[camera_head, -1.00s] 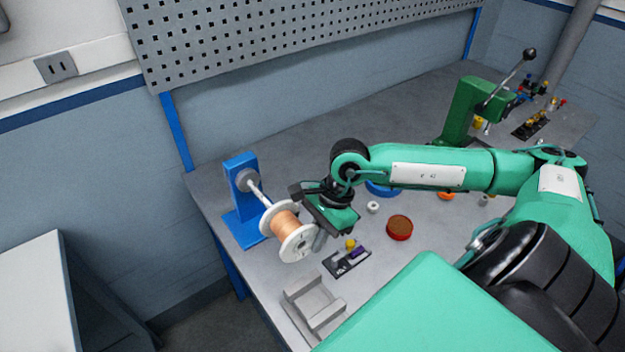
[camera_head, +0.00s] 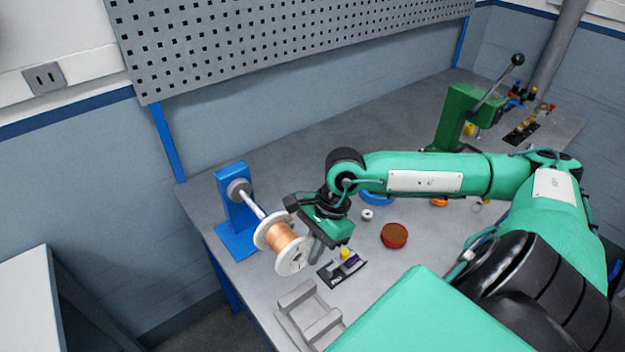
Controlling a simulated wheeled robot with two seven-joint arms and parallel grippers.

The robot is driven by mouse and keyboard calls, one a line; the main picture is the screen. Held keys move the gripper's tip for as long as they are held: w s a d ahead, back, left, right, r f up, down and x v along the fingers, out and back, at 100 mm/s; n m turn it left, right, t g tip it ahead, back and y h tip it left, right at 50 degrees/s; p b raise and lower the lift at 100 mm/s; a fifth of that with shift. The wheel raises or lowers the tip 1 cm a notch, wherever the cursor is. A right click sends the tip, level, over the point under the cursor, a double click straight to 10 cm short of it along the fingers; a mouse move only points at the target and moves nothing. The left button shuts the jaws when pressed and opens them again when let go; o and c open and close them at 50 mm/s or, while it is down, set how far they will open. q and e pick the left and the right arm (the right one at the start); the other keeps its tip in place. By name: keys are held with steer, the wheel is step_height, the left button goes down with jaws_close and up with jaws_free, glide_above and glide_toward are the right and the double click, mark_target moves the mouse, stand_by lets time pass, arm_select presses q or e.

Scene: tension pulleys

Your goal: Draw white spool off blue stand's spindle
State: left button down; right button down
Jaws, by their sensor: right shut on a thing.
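The white spool (camera_head: 291,257), wound with copper-coloured wire, is at the front left of the bench. The blue stand (camera_head: 235,214) is upright behind it and to its left. The stand's pale spindle (camera_head: 251,204) slopes down and right toward the spool's rear flange; whether its tip is still inside the spool is hidden. My right gripper (camera_head: 305,238) is shut on the spool from the right side, its fingers partly hidden by the gripper body and the spool. My left gripper is out of view.
A grey cradle-like block (camera_head: 309,314) is at the front edge. A small dark tray (camera_head: 341,268) with a yellow part, a red-rimmed round dish (camera_head: 394,236) and a white ring (camera_head: 367,215) lie right of the spool. A green lever press (camera_head: 458,118) stands at the back right.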

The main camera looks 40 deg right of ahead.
steer(key=shift+s, duration=0.1)
stand_by(0.4)
steer(key=shift+s+a+b, duration=0.1)
steer(key=shift+s+b, duration=1.2)
steer(key=shift+s, duration=0.35)
steer(key=shift+b, duration=0.45)
steer(key=shift+s, duration=0.1)
steer(key=shift+s+a+b, duration=0.1)
steer(key=shift+s+b, duration=1)
steer(key=shift+s, duration=0.55)
